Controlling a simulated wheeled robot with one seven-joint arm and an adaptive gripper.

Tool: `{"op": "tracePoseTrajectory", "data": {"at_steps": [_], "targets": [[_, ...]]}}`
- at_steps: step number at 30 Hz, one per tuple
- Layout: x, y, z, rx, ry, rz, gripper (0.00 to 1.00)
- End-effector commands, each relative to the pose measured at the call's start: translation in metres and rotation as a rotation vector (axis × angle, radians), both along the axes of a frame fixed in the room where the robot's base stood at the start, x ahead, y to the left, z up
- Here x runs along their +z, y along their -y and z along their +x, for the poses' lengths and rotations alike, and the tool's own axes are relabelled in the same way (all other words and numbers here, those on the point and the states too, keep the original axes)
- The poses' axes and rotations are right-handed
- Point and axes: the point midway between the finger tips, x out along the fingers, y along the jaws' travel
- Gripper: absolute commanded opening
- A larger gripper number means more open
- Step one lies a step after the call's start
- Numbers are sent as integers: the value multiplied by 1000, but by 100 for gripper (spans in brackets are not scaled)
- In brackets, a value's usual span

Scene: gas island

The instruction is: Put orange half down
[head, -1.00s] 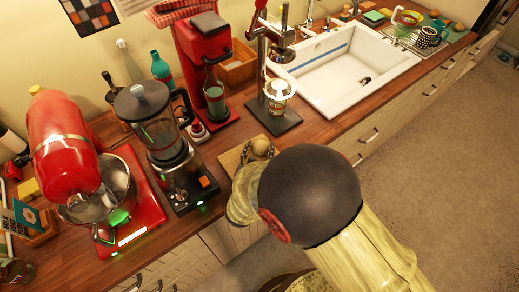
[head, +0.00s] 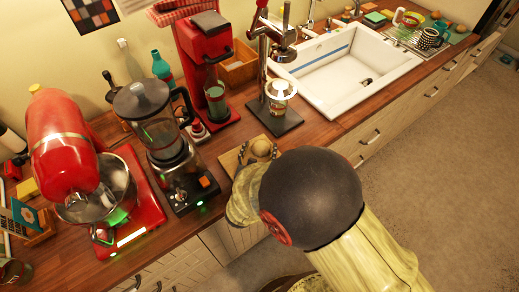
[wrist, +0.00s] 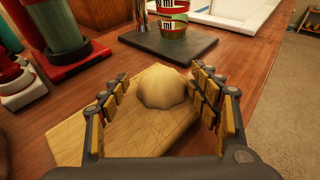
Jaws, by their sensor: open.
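The orange half (wrist: 165,87) is a pale, rounded, domed piece. It rests on a wooden cutting board (wrist: 75,142) in the wrist view. In the head view the orange half (head: 261,148) shows on the board (head: 229,160) just beyond my arm. My gripper (wrist: 163,88) is open, with one finger on each side of the orange half. There appears to be a gap on the left; whether the right finger touches it, I cannot tell. In the head view my arm hides part of the board and gripper.
A juicer (head: 264,70) on a dark base (head: 275,120) stands just behind the board. A blender (head: 160,130) and a red stand mixer (head: 75,160) are to the left. The white sink (head: 345,75) is to the right. The wooden counter (head: 325,128) is clear between.

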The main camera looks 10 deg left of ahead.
Motion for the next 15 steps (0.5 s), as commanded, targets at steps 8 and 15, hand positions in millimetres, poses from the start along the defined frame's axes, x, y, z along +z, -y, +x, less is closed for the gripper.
{"op": "tracePoseTrajectory", "data": {"at_steps": [8,15], "targets": [[-13,9,-8,-4,-34,-19,67],[7,7,-36,4,-30,-18,67]]}}
